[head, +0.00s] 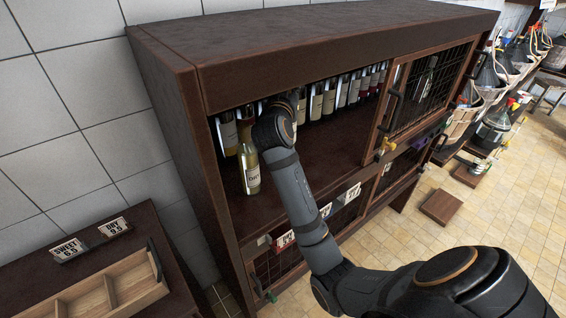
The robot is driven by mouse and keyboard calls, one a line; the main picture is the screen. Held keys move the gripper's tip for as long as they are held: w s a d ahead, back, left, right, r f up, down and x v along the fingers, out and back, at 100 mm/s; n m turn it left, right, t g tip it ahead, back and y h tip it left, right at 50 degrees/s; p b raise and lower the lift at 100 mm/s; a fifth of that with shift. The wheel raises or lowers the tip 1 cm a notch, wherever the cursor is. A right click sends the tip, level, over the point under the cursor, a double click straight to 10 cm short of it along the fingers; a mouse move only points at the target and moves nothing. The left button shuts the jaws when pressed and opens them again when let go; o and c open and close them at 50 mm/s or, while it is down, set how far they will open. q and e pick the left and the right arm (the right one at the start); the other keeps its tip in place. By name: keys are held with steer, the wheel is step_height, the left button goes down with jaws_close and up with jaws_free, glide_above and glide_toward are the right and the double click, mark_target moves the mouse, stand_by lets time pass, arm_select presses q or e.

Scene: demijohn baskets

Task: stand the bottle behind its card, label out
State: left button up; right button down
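A pale yellow bottle (251,177) with a white label reading DRY stands near the left end of the cabinet's open shelf (330,150), in front of the back row. It looks upright and its label faces outward. Two small cards, SWEET 65 (67,250) and DRY 95 (114,227), stand on the dark table at the lower left. My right arm reaches into the cabinet from the lower right. Its wrist is just above and right of the bottle and hides the fingers, so I cannot tell whether they touch the bottle's neck. My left gripper is out of view.
More bottles (330,97) line the back of the shelf. Price cards (284,240) sit along the shelf's front edge. A mesh door (425,90) covers the right part. A wooden compartment tray (110,292) lies at lower left. Basketed demijohns (492,125) stand at right.

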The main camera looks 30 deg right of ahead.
step_height(320, 180, down, 5)
steer(key=shift+s+r+p, duration=0.1)
steer(key=shift+r+p, duration=0.05)
steer(key=shift+p, duration=0.25)
step_height(320, 180, down, 5)
steer(key=shift+r+p, duration=0.1)
steer(key=shift+p, duration=0.2)
steer(key=c, duration=1.5)
jaws_free()
steer(key=shift+f, duration=0.2)
steer(key=o, duration=0.4)
